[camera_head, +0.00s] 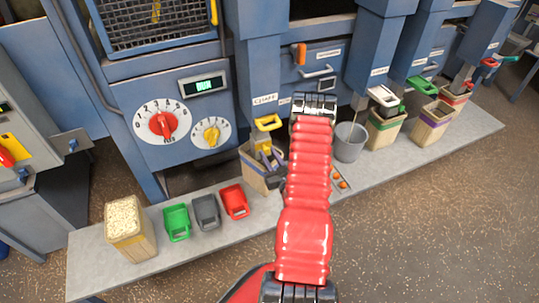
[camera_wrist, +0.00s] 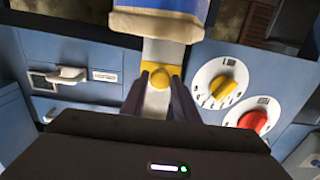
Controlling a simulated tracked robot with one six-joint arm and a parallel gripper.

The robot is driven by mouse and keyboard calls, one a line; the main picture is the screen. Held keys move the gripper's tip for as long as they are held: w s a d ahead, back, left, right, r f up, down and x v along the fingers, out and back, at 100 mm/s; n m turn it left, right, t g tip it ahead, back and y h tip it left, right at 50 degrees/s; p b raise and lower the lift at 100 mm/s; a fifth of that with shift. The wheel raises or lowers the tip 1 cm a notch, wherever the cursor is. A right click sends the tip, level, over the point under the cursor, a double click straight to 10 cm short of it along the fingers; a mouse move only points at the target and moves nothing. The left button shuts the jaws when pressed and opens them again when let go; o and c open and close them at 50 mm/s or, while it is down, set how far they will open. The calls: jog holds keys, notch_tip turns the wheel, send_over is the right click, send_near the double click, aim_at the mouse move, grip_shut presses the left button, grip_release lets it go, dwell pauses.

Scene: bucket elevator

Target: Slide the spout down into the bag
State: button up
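The chaff spout is grey with yellow parts. In the head view a yellow loop (camera_head: 268,123) shows on the chaff chute, above the bag (camera_head: 252,170). My red arm and gripper (camera_head: 268,168) hide part of both.
A grey bucket (camera_head: 349,142) and more bags (camera_head: 384,128) stand to the right on the low platform. Green (camera_head: 177,222), grey (camera_head: 206,211) and red (camera_head: 233,201) scoops and a filled bag (camera_head: 130,228) stand left. Dials (camera_head: 162,121) and a handle (camera_head: 318,72) project from the machine.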

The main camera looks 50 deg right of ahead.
jog(key=o, duration=0.4)
jog(key=shift+s, duration=0.1)
jog(key=shift+s+a, duration=0.1)
jog(key=shift+s, duration=0.05)
jog(key=v, duration=1.3)
jog(key=shift+s+a, duration=0.15)
jog(key=shift+s, duration=0.05)
